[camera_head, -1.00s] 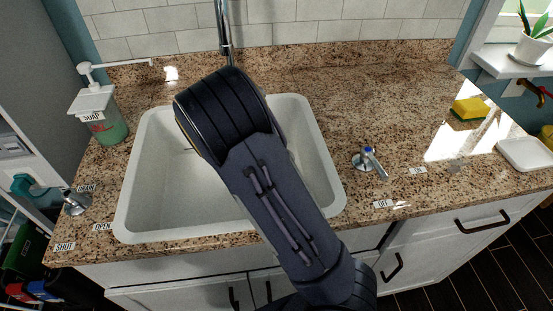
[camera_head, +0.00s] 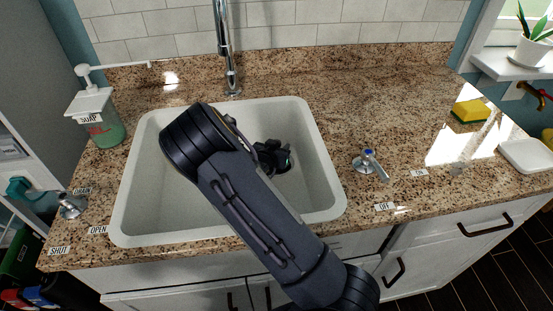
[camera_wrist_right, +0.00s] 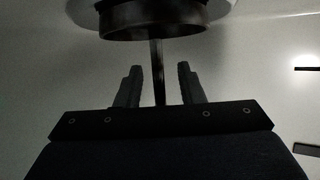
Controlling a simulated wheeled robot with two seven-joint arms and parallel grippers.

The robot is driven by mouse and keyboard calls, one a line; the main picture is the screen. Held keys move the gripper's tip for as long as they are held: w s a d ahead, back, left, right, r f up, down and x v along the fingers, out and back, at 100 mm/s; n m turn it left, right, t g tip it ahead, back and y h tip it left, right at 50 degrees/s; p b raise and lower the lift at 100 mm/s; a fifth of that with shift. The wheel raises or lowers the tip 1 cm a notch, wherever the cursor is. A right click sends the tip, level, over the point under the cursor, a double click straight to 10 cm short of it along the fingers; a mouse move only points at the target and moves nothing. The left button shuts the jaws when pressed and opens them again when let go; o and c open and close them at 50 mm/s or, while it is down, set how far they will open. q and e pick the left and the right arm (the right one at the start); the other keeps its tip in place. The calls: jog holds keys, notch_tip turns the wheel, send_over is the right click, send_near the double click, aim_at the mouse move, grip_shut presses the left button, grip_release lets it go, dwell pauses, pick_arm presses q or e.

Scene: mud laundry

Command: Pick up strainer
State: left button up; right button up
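My right gripper (camera_head: 272,157) is down inside the white sink basin (camera_head: 135,200); my right arm covers part of the basin. In the right wrist view the two fingers of my right gripper (camera_wrist_right: 158,68) are apart. A thin dark stem of the strainer (camera_wrist_right: 153,30) stands between them, with a gap on each side. The strainer's wide dark round part lies beyond the fingertips, against a pale round rim at the top of the picture. I cannot tell whether it is seated in the drain. The head view does not show the strainer clearly. My left gripper is not in view.
The faucet (camera_head: 222,40) rises behind the basin. A soap bottle (camera_head: 98,118) stands at the left, a drain lever (camera_head: 71,205) at the front left. A tap handle (camera_head: 369,165) is right of the basin. A sponge (camera_head: 470,111) and white dish (camera_head: 526,155) lie further right.

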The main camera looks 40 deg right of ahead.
grip_shut()
jog(key=shift+r, duration=0.1)
